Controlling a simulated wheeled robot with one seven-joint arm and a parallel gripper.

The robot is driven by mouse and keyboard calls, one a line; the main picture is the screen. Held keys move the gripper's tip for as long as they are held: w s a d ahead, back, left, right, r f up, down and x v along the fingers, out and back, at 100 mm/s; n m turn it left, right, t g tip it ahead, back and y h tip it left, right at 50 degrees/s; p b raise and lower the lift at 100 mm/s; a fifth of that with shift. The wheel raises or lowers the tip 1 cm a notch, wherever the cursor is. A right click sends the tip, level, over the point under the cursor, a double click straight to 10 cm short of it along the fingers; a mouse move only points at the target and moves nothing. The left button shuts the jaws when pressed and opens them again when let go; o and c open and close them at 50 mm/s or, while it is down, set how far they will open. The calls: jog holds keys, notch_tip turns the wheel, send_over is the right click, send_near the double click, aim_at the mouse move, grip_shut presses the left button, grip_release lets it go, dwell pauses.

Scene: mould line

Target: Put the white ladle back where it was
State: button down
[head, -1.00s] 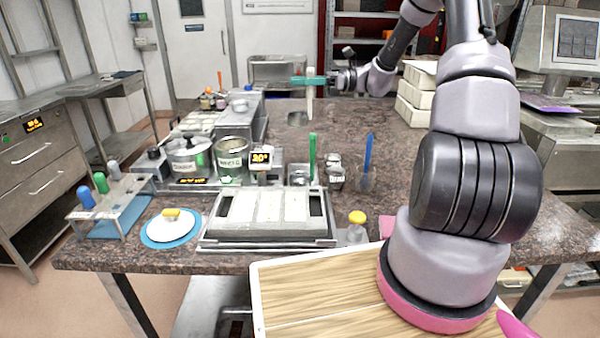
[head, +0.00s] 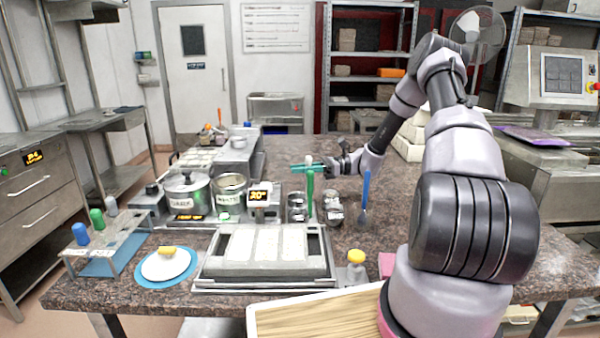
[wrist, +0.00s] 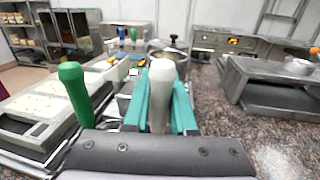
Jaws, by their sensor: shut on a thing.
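My gripper (head: 308,168) has teal fingers and is shut on the upright handle of the white ladle (wrist: 160,95). In the head view only the top of the white handle (head: 308,158) shows above the fingers; its lower part is hidden behind the green handle. The green-handled ladle (head: 310,192) stands upright just in front of my gripper, and on the left in the wrist view (wrist: 74,95). A blue-handled ladle (head: 366,190) stands to the right. Small metal cups (head: 297,207) sit near the green handle. I cannot see the white ladle's bowl.
A lidded pot (head: 187,196) and an open pot (head: 229,192) stand left of the ladles. A mould tray (head: 265,250) lies in front, with a yellow-capped bottle (head: 356,266) beside it. The counter (head: 400,190) right of the blue ladle is fairly clear.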

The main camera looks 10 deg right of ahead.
jog(key=shift+f, duration=0.35)
jog(key=shift+f, duration=0.2)
jog(key=c, duration=0.7)
grip_release()
